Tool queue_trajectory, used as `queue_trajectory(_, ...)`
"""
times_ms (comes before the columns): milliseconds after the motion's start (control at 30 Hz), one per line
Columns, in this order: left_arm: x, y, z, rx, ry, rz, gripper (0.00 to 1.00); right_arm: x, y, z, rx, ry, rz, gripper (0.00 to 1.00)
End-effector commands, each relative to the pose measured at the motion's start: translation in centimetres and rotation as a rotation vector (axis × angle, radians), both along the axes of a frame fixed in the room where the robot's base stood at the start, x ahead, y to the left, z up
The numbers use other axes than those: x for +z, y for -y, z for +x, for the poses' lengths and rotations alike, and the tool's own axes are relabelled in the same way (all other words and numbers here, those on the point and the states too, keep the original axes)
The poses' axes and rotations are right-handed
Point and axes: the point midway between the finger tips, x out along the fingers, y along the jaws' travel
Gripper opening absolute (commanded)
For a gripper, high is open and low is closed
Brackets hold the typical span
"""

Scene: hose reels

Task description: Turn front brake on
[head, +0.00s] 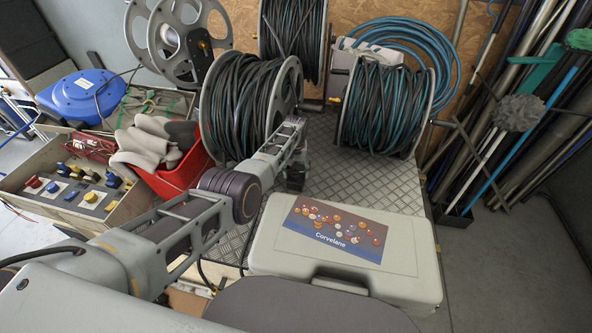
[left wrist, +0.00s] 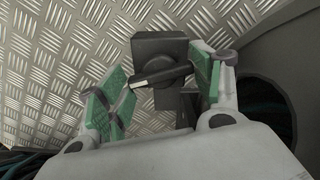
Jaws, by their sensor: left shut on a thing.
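The front brake (left wrist: 163,75) shows in the left wrist view as a black block with a dark knob lever, its pale tip pointing left. My left gripper (left wrist: 155,90) has its green-padded fingers on both sides of the lever, shut on it. In the head view my left gripper (head: 296,174) is low beside the right flange of the nearest hose reel (head: 245,105), over the tread plate. My own arm hides most of the brake there. My right gripper is in neither view.
A grey case (head: 270,235) with a picture label stands at the front right of the tread plate (head: 375,187). A red bin (head: 187,172) with gloves and a switch box (head: 70,190) are left. Another hose reel (head: 388,105) stands right; poles lean beyond it.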

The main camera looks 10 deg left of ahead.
Motion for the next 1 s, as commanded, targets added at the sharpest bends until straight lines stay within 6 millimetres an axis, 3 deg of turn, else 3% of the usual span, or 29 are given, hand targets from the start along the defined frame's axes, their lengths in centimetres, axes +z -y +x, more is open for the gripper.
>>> queue_trajectory(400, 0.01, 0.06, -0.01, -0.199, 0.000, -0.001, 0.42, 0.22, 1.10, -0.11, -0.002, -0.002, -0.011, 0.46)
queue_trajectory(933, 0.00, 0.04, 0.00, -0.225, 0.000, 0.000, 0.42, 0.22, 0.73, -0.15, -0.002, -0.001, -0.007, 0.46)
queue_trajectory(967, 0.00, 0.04, 0.00, -0.225, 0.000, 0.000, 0.70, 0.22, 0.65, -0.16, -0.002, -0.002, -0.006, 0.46)
queue_trajectory(1000, 0.00, 0.04, 0.00, -0.225, 0.000, 0.000, 0.75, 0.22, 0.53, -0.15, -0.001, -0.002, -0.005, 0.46)
